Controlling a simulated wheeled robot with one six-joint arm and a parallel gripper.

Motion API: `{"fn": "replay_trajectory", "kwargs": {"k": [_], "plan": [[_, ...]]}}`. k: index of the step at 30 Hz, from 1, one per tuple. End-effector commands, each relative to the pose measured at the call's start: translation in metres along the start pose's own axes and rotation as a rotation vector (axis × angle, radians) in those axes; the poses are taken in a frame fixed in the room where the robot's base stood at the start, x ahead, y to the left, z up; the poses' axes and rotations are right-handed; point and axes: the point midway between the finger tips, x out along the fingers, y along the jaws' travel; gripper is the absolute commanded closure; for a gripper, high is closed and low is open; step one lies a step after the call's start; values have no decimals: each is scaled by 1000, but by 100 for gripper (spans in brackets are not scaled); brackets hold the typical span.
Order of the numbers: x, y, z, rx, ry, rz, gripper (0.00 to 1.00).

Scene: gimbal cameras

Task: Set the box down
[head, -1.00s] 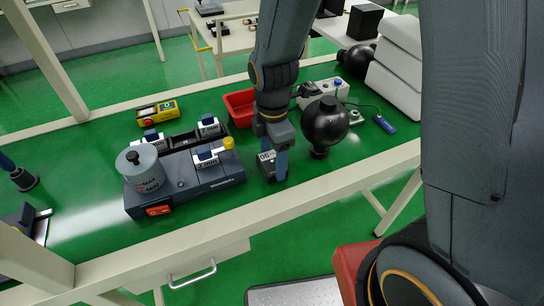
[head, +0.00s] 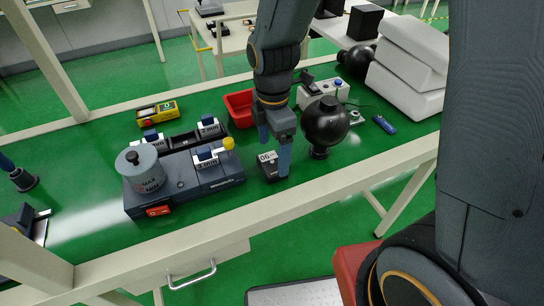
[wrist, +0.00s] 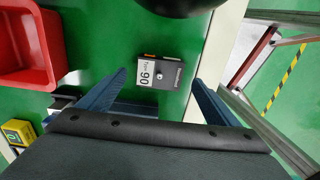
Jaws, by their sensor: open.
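A red bin (head: 239,108) stands behind my gripper. A black round-bodied object (head: 325,122) stands close on the right. The grey machine (head: 190,180) with a cylinder is on the left. The bench's pale front rail (head: 330,181) runs nearby.

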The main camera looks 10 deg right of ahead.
Motion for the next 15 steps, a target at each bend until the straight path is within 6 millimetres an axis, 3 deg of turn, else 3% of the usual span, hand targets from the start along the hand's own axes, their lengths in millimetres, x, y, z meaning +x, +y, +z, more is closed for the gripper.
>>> {"fn": "replay_trajectory", "kwargs": {"k": [9, 15], "plan": [[-60, 1, 0, -1, 0, 4, 15], [-82, 1, 0, -1, 0, 2, 15]]}}
